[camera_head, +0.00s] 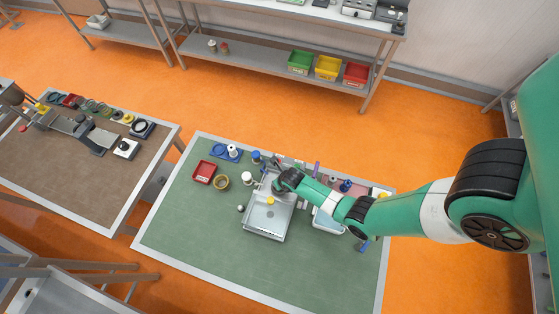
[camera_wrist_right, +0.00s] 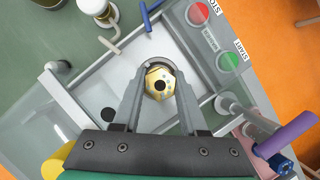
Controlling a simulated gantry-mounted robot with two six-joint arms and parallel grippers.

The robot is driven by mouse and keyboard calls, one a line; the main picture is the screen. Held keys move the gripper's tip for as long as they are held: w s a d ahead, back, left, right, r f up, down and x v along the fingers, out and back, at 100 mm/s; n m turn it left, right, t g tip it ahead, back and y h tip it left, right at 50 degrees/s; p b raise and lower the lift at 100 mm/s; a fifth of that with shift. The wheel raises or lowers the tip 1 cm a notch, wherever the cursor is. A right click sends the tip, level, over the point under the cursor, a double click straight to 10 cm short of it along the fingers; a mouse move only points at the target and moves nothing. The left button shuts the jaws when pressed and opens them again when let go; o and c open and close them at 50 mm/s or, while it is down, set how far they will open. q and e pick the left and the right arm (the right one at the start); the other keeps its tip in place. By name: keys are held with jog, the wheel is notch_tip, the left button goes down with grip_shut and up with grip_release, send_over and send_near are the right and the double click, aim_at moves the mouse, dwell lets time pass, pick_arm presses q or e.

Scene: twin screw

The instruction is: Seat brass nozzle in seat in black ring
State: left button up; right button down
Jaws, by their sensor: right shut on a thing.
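My right arm reaches in from the right in the head view, and its gripper (camera_head: 271,196) is over the pale square tray on the green table. In the right wrist view my right gripper (camera_wrist_right: 158,72) is shut on the brass nozzle (camera_wrist_right: 165,73), a round gold piece with a dark hole in its middle. The nozzle also shows as a small yellow spot in the head view (camera_head: 270,201). A black round spot (camera_wrist_right: 108,115) lies in the tray left of the nozzle; I cannot tell whether it is the black ring. The seat is not clearly visible. My left gripper is not in view.
The tray (camera_head: 263,236) has raised walls. Red and green buttons (camera_wrist_right: 229,61) stand beside it. A red bin (camera_head: 203,172), a brass-coloured ring (camera_head: 221,182) and small bottles stand left of and behind the tray. The green table's front is clear.

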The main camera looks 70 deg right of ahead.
dwell(0.4)
grip_release()
dwell(0.4)
dwell(0.5)
